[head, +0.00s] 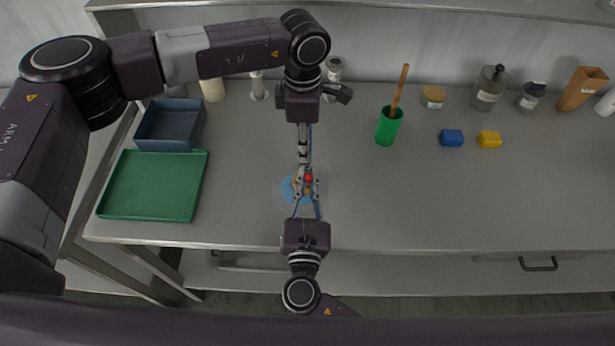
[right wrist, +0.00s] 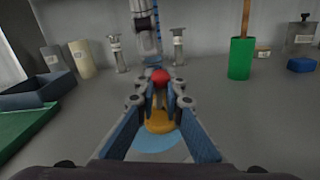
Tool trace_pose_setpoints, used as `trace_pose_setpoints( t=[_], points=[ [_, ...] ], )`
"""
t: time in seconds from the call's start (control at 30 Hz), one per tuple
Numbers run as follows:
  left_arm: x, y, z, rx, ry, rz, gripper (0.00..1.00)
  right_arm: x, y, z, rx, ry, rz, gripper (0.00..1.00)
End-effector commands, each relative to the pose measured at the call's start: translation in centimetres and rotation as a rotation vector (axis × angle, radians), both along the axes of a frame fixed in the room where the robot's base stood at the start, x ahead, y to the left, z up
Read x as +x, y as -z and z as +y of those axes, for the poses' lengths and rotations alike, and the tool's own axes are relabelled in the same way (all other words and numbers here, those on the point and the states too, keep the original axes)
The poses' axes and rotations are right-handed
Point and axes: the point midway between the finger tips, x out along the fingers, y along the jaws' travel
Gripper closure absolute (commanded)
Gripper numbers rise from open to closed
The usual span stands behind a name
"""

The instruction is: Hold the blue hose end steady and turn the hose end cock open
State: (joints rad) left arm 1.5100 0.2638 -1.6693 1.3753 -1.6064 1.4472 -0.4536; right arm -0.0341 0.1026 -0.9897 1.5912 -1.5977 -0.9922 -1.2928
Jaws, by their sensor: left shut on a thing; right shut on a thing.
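A red knob (head: 309,178), which I take as the hose end cock, sits between the fingertips of my right gripper (head: 308,185). It also shows in the right wrist view (right wrist: 160,76). My right gripper comes from the front edge and is shut on the cock. My left gripper (head: 304,160) reaches in from the back, just behind the cock, and is shut on the hose end. The grippers hide most of the hose end. A strip of blue hose (right wrist: 157,22) shows behind the left gripper. The cock's exact angle cannot be told.
A light-blue disc (head: 286,190) lies on the grey bench under the grippers, with an orange-yellow piece (right wrist: 160,123) above it. A green tray (head: 150,185) and blue-grey bin (head: 170,127) are left. A green cup (head: 388,128) stands right. The right front bench is clear.

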Motion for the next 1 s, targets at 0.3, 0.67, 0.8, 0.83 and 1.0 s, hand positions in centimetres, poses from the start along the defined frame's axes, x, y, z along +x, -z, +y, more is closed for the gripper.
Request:
trace_pose_setpoints(
  t=[0.3, 0.67, 0.8, 0.83, 1.0],
  points=[
    [0.07, -0.05, 0.03, 0.001, -0.001, -0.002, 1.0, -0.03, -0.02, 0.63, -0.139, 0.002, 0.002, 1.0],
    [0.09, -0.06, 0.04, 0.001, -0.001, -0.003, 1.0, -0.04, -0.06, 0.86, -0.196, -0.001, 0.0, 1.0],
    [0.09, -0.06, 0.03, 0.0, -0.001, -0.002, 1.0, -0.04, -0.08, 0.87, -0.195, -0.001, 0.0, 0.82],
    [0.09, -0.06, 0.03, 0.0, -0.001, -0.002, 1.0, -0.04, -0.08, 0.87, -0.195, -0.001, 0.0, 0.79],
    [0.07, -0.06, 0.02, 0.0, -0.001, -0.002, 1.0, -0.02, -0.08, 0.86, -0.194, 0.0, 0.0, 0.72]
  ],
)
